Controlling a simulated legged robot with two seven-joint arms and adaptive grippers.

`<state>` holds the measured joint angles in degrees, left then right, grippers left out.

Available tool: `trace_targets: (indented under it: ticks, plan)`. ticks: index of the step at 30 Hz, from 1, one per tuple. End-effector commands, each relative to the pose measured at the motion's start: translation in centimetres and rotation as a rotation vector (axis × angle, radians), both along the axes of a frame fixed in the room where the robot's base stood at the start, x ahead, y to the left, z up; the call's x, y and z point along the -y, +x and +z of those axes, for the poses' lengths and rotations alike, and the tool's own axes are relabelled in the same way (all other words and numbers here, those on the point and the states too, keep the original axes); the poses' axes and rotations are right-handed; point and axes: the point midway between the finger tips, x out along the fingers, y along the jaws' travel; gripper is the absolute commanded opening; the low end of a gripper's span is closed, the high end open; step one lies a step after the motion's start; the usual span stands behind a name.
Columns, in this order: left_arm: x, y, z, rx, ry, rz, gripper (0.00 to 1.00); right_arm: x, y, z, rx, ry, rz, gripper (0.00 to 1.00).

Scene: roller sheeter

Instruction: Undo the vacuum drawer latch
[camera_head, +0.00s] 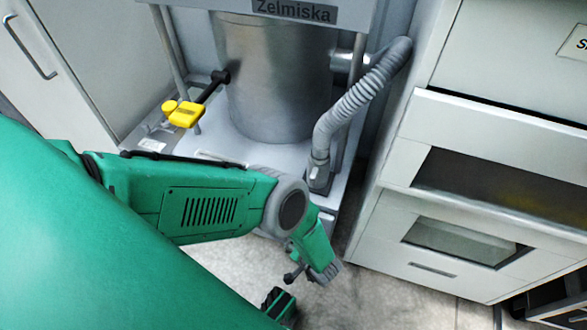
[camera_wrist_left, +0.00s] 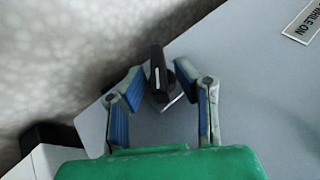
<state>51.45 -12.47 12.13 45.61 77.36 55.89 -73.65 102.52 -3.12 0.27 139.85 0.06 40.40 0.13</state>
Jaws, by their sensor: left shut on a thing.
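In the left wrist view my left gripper (camera_wrist_left: 160,82) is shut on a small black latch knob (camera_wrist_left: 157,68) with a white line on it. Its blue-padded fingers stand on either side of the knob. The knob sits near the edge of a flat grey panel (camera_wrist_left: 235,75). In the head view my green left arm comes in from the left and bends down at the centre; its fingertips and the knob cannot be made out there.
A metal cylinder (camera_head: 275,85) stands on a pale base, with a grey ribbed hose (camera_head: 358,95) to its right. A yellow-handled lever (camera_head: 186,113) is at left. White cabinets (camera_head: 480,175) with drawers stand at right. Some floor (camera_head: 390,290) shows between.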

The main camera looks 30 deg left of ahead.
Motion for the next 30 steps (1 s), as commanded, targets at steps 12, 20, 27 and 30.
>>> trace_targets:
  ticks: [12,20,27,30]
  plan:
    - [0.30,0.14,-0.04,-0.002,0.009,-0.005,0.00,0.00,0.00,-0.02,0.000,0.000,0.000,0.40]
    - [0.22,0.12,-0.03,-0.001,0.010,-0.004,0.32,0.00,0.00,-0.02,0.000,0.000,0.000,0.40]
    - [0.36,0.03,0.21,-0.003,0.012,-0.003,0.32,0.00,-0.12,0.04,0.002,0.000,0.000,0.40]
    - [0.99,-0.15,0.88,-0.003,0.010,-0.003,0.32,0.00,-0.12,0.04,0.002,0.000,0.000,0.40]
